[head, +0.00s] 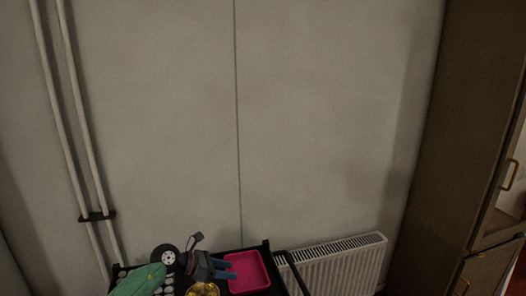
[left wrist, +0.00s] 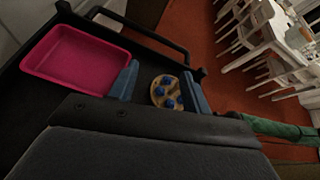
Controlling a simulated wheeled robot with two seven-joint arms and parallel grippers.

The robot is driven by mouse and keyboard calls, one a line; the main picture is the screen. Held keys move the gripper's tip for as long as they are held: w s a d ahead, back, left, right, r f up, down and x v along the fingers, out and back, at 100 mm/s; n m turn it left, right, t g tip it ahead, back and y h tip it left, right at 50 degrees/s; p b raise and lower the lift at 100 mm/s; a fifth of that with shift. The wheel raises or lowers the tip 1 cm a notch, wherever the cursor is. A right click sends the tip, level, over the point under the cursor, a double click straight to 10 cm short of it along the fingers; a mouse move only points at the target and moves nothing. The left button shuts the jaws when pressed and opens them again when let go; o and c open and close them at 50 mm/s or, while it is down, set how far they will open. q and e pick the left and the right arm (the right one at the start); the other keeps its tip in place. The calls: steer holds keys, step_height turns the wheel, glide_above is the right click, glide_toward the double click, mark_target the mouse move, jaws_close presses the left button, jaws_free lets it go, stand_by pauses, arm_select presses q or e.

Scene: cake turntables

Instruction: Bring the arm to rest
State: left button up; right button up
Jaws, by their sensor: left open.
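My left gripper (head: 228,268) shows low in the head view, with its two blue fingers pointing right toward the pink tray (head: 262,288). In the left wrist view the fingers (left wrist: 160,70) are apart, with nothing held between them. A round tan disc with several blue balls on it (left wrist: 158,98) shows between the fingers in that view, on or over the black surface; its exact distance from them I cannot tell. The pink tray (left wrist: 75,68) lies left of the fingers there. My right gripper is not in view.
A black cart (head: 266,246) with a raised rail carries the tray. A white radiator (head: 340,268) stands right of it against the wall, and a brown cabinet (head: 455,130) is at far right. The wrist view shows a white table (left wrist: 268,25) and chairs on a red floor.

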arm_select(q)
steer(key=s+d+r+n+t+h, duration=0.4)
steer(key=r+n+t, duration=0.3)
steer(key=n, duration=0.2)
steer(key=s+a+r+n+t+y, duration=0.15)
steer(key=a+n+t+y, duration=0.3)
steer(key=n+t, duration=0.5)
steer(key=s+a+f+n+g+y, duration=0.45)
steer(key=s+f+n+y, duration=0.25)
steer(key=n, duration=0.4)
steer(key=s+a+f+n+g+y, duration=0.3)
steer(key=s+a+f+n+y, duration=0.35)
steer(key=n, duration=0.55)
steer(key=s+d+f+n+g+h, duration=0.15)
steer(key=s+f+g, duration=0.3)
steer(key=s, duration=0.65)
steer(key=s+d+f+n+g+h, duration=0.1)
steer(key=s+f+n+g, duration=0.3)
steer(key=s, duration=0.7)
steer(key=s+d+f+g, duration=0.1)
steer(key=s+d+f, duration=0.1)
steer(key=f, duration=1.7)
steer(key=s+d+f+g, duration=0.2)
steer(key=s+f, duration=0.1)
steer(key=f, duration=1.5)
steer(key=shift+f+m, duration=0.4)
